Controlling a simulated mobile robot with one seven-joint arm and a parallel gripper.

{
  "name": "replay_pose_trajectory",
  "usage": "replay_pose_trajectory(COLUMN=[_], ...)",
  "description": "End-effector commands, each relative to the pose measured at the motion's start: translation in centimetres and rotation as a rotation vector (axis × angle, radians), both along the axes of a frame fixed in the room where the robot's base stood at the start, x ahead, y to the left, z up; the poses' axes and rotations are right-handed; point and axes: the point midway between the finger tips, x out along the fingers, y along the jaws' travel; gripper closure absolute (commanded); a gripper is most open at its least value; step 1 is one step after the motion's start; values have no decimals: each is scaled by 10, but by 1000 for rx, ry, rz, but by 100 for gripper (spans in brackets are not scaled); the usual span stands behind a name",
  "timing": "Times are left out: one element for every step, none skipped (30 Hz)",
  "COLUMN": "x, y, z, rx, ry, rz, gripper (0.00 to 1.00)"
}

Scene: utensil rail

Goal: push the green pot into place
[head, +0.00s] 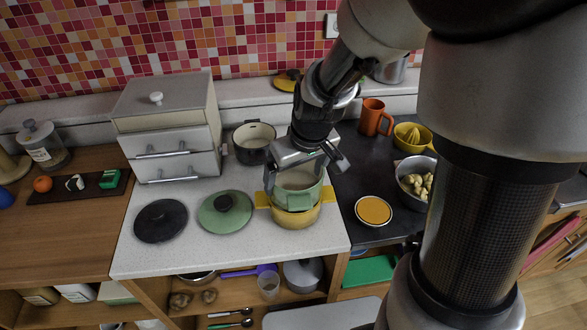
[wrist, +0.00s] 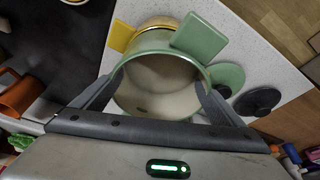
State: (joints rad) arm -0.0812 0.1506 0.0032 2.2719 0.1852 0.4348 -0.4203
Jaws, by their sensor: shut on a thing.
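The green pot (head: 298,198) sits over the yellow pot (head: 295,218) on the white speckled counter, with its open top up. Whether it is fully nested I cannot tell. My gripper (head: 306,168) is above it and shut on it. In the wrist view my gripper's fingers (wrist: 160,90) press on opposite sides of the green pot (wrist: 200,38), whose flat handle sticks out on the far side. The yellow pot (wrist: 121,36) shows behind it there, with one handle out to the left. Part of the green pot's rim is hidden by my gripper.
A green lid (head: 214,214) and a black lid (head: 160,221) lie left of the pots. A cream-lined dark pot (head: 254,140) stands behind, beside a drawer box (head: 170,130). An orange-topped round lid (head: 373,211) and a bowl of food (head: 414,190) are to the right.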

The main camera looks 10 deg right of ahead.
Motion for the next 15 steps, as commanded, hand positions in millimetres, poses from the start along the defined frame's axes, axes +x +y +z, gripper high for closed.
replay_pose_trajectory(x=[1,0,1,1,0,1,0,0,0,0,0,0,1,0,0], y=[0,0,0,0,0,0,0,0,0,0,0,0,0,0,0], z=[-2,-2,-3,-4,-4,-5,-6,-6,-7,-8,-8,-9,-8,-8,-8], rx=[0,0,0,0,0,0,0,0,0,0,0,0,1,0,0], ry=[-1,-1,-1,-1,-1,-1,-1,-1,-1,-1,-1,-1,-2,-1,-1], rz=[0,0,0,0,0,0,0,0,0,0,0,0,0,0,0], gripper=[41,41,41,41,41,41,41,41,41,41,41,41,4,0,0])
